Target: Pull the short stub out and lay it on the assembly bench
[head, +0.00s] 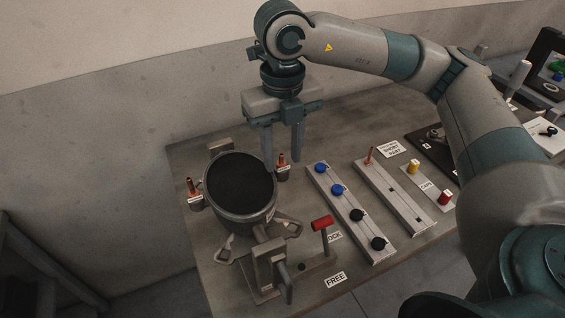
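A black-topped compressor (240,183) stands on the bench at the left. A copper stub (282,160) stands upright in a labelled holder at its right side, and another copper stub (193,187) stands in a holder at its left side. I cannot tell for sure which is the short one. My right gripper (283,158) points straight down, its two fingers apart, on either side of the right stub in this view. I see no firm contact, and depth is hard to judge. The assembly bench (190,154) is grey-brown. My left gripper is out of view.
A strip with blue and black caps (346,205) lies right of the compressor. Beside it is a rail (396,197) with a thin copper piece. A plate holds yellow and red caps (413,166). A red-handled lever (321,223) stands in front, near a FREE label (335,279).

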